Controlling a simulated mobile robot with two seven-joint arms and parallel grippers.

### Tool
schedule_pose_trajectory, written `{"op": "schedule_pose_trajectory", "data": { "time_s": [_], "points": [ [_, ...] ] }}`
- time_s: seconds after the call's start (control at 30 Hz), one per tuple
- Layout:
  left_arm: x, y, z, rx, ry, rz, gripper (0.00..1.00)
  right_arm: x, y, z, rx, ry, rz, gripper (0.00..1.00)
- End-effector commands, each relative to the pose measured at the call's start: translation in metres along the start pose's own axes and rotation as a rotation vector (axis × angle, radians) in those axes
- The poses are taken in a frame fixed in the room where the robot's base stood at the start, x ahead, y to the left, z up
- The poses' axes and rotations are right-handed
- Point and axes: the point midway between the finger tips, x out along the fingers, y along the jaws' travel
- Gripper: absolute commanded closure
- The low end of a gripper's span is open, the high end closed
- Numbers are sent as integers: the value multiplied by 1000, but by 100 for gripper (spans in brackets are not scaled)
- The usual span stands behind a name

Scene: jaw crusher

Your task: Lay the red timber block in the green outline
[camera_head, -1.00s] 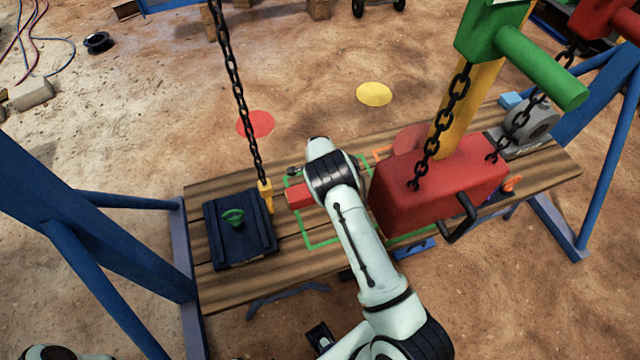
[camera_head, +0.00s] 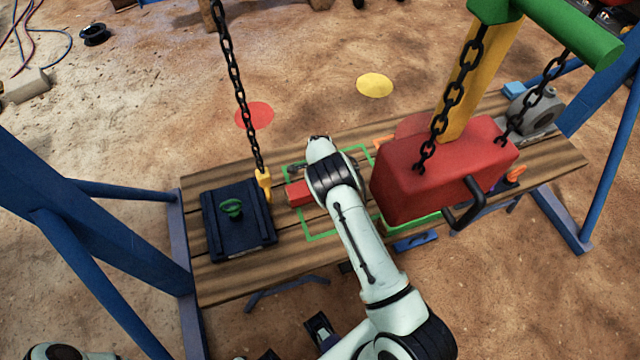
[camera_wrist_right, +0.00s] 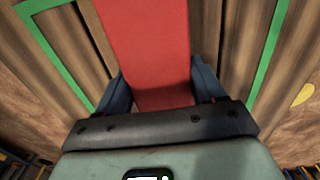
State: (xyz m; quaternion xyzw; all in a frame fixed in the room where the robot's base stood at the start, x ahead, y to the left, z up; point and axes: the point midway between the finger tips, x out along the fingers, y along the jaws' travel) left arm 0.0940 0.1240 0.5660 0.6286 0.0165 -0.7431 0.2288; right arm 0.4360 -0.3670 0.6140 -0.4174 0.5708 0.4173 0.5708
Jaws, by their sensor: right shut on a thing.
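The red timber block (camera_head: 298,194) shows its left end beside my right wrist in the head view. In the right wrist view the red block (camera_wrist_right: 148,45) runs between the two dark fingers of my right gripper (camera_wrist_right: 160,88), which is shut on it. The green outline (camera_head: 324,236) is on the plank table; its lines also pass on both sides of the block in the wrist view (camera_wrist_right: 56,55). The block's left end overlaps the outline's left line in the head view. I cannot tell whether it touches the planks. My left gripper is not in view.
A big red block (camera_head: 440,165) hangs on chains just right of my right arm. A dark blue plate (camera_head: 236,240) with a green knob lies left on the table (camera_head: 215,290). A chain with a yellow hook (camera_head: 264,185) hangs close to the red timber.

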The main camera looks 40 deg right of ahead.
Motion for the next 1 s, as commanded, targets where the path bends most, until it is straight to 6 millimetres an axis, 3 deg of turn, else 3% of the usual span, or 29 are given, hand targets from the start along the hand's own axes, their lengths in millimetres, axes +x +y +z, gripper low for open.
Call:
{"op": "schedule_pose_trajectory", "data": {
  "time_s": [0.67,0.7,0.77,0.8,1.0],
  "points": [
    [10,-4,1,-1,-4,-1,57,12,0,0,-1,0,-1,89],
    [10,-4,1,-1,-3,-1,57,12,0,0,-1,0,-1,25],
    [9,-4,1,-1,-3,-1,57,11,0,0,0,0,-1,6],
    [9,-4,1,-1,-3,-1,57,11,0,0,0,0,-1,2],
    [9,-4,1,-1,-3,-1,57,12,1,0,0,0,2,2]
  ]
}}
